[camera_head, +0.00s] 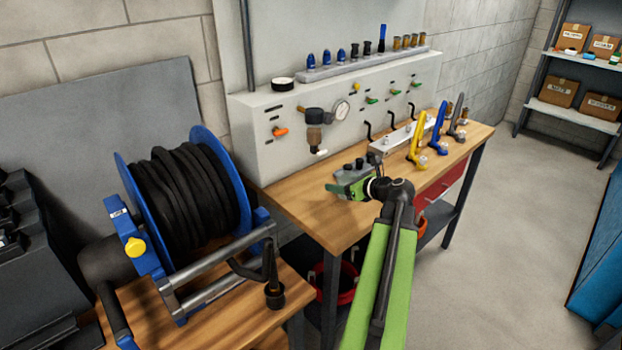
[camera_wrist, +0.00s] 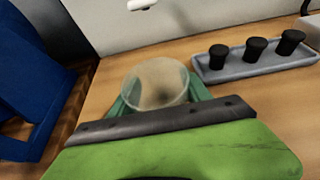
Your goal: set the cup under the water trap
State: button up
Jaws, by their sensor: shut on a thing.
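The water trap (camera_head: 314,138) hangs on the front of the grey panel, with a black head, an amber bowl and a small white drain piece (camera_wrist: 140,4) at its bottom. A clear cup (camera_wrist: 157,84) is held between the green fingers of my gripper (camera_wrist: 156,100), its round open rim facing up. In the head view my gripper (camera_head: 338,188) is over the workbench, below and to the right of the water trap. I cannot make out the cup clearly there. Whether its base touches the bench I cannot tell.
A grey tray (camera_wrist: 258,75) with black plugs lies right of the cup on the wooden bench (camera_head: 290,203). A blue hose reel (camera_head: 187,195) stands at left. Yellow, blue and grey-handled tools (camera_head: 436,127) stand farther right. Bench around the cup is mostly clear.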

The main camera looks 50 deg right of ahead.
jog(key=w, duration=1.1)
jog(key=shift+w+d, duration=0.35)
jog(key=shift+d, duration=0.05)
jog(key=w, duration=0.3)
jog(key=shift+w+d, duration=0.2)
jog(key=shift+w, duration=0.1)
jog(key=shift+w+a+f+b, duration=0.1)
jog(key=shift+f+b, duration=0.8)
jog(key=shift+f, duration=0.05)
jog(key=shift+r, duration=0.2)
jog(key=shift+f, duration=0.2)
jog(key=o, duration=1.5)
